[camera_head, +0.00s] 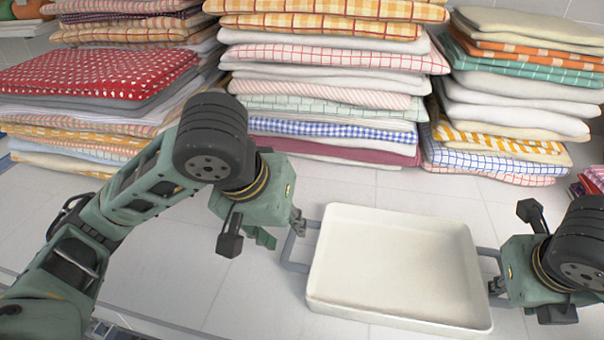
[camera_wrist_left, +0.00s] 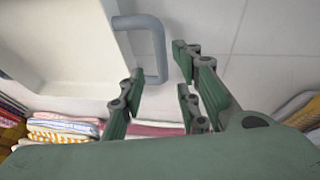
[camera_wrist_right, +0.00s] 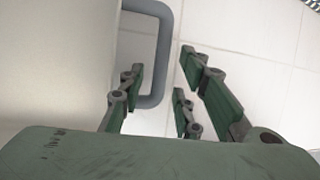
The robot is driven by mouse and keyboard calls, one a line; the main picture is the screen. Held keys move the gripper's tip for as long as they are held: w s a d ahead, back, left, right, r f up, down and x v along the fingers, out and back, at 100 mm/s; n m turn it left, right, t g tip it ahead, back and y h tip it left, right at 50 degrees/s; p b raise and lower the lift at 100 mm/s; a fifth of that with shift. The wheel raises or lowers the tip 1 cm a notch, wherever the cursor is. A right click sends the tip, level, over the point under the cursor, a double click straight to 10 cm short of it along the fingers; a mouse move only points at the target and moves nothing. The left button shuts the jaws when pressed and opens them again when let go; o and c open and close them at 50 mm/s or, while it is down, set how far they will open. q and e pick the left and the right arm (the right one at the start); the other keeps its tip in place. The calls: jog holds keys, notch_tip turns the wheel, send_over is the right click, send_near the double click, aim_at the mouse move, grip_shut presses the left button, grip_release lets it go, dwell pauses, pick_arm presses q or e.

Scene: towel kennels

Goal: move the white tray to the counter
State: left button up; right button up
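The white tray (camera_head: 395,262) is a shallow rectangular pan lying flat on a pale tiled surface, with a grey loop handle at each short end. My left gripper (camera_head: 284,230) is at the left handle (camera_head: 292,250). In the left wrist view its fingers (camera_wrist_left: 158,68) are apart, with the handle (camera_wrist_left: 158,50) reaching into the space between them. My right gripper (camera_head: 500,284) is at the right handle, which it partly hides. In the right wrist view its fingers (camera_wrist_right: 160,78) are apart, with the handle (camera_wrist_right: 163,50) between them.
Tall stacks of folded towels stand behind the tray: a left stack with a red dotted towel (camera_head: 95,78), a middle stack (camera_head: 325,90) and a right stack (camera_head: 515,95). A strip of bare tile (camera_head: 360,185) lies between the stacks and the tray.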

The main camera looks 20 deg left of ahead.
jog(key=shift+a+r, duration=0.1)
jog(key=shift+r, duration=0.3)
jog(key=v, duration=1.1)
jog(key=shift+s, duration=0.15)
